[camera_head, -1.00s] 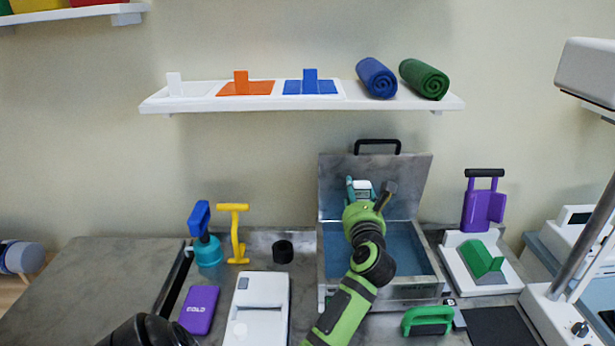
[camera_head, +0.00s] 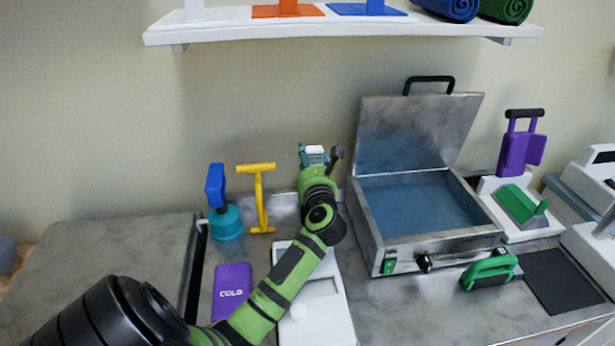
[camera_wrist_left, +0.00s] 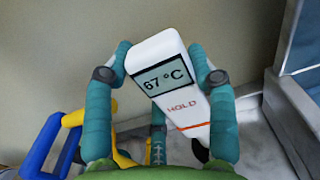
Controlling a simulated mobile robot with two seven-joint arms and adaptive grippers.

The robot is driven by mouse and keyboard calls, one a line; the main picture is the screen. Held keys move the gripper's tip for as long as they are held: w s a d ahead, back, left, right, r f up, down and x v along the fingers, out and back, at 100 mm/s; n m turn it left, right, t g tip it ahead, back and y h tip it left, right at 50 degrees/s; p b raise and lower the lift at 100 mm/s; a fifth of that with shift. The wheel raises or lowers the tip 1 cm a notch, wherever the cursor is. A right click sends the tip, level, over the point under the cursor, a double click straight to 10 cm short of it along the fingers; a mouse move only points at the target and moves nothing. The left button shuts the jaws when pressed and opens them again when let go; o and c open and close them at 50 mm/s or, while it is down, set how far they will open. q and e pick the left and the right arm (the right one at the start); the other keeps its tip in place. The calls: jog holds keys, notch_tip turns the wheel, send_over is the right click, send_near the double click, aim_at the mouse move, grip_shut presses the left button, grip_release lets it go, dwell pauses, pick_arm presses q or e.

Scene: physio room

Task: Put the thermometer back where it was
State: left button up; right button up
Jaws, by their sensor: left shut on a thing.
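The thermometer is white with a grey display; in the left wrist view (camera_wrist_left: 182,108) it reads 67 °C with HOLD in red below. My left gripper (camera_wrist_left: 161,76) is shut on it, with a teal finger on each side. In the head view, the thermometer's white top (camera_head: 316,150) shows between the fingers of my left gripper (camera_head: 314,157), above the counter and left of the open metal bath (camera_head: 392,258). The thermometer's lower end is hidden in the head view. My right gripper is not in view.
Left of the gripper stand a yellow T-handled thing (camera_head: 262,200) and a teal-based thing with a blue handle (camera_head: 226,222). A purple COLD pack (camera_head: 232,290) and a white device (camera_head: 335,315) lie in front. The bath's raised lid (camera_head: 415,130) stands to the right.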

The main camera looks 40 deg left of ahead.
pick_arm(q)
jog(key=shift+f, duration=0.9)
notch_tip(320, 180, down, 3)
jog(key=shift+f, duration=0.25)
jog(key=shift+f+b, duration=0.25)
jog(key=shift+b, duration=0.05)
jog(key=o, duration=1.6)
jog(key=shift+r, duration=0.1)
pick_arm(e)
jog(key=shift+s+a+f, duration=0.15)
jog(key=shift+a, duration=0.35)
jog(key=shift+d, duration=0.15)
